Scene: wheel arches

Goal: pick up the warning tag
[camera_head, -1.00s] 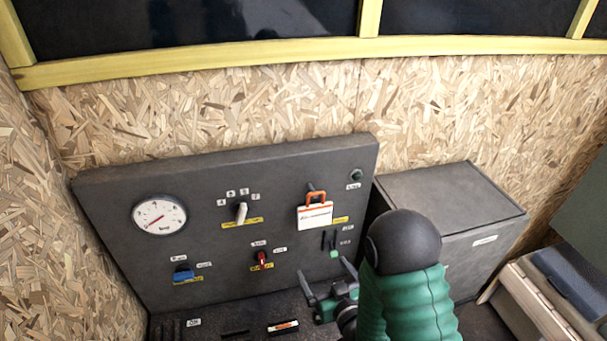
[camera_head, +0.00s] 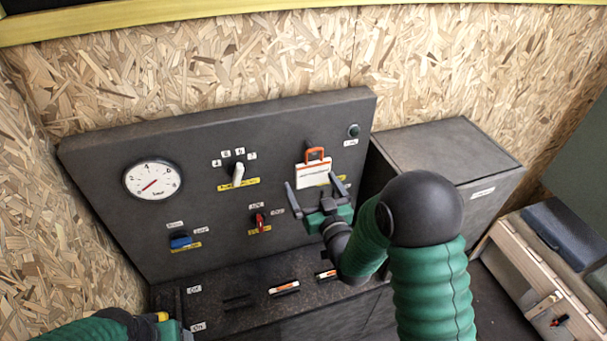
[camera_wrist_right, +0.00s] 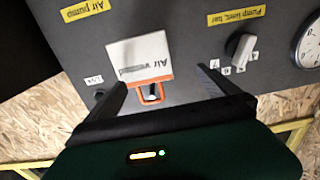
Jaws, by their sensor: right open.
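The warning tag is a white card with black lettering and an orange hanger (camera_head: 313,172), hanging on a peg at the upper right of the dark panel.
The panel (camera_head: 110,220) carries a gauge (camera_head: 153,181), a white knob (camera_head: 238,174), a red switch (camera_head: 259,222) and a blue switch (camera_head: 181,241). A dark ledge (camera_head: 250,308) runs below. A grey cabinet (camera_head: 450,150) stands at right, a wooden box (camera_head: 525,265) further right.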

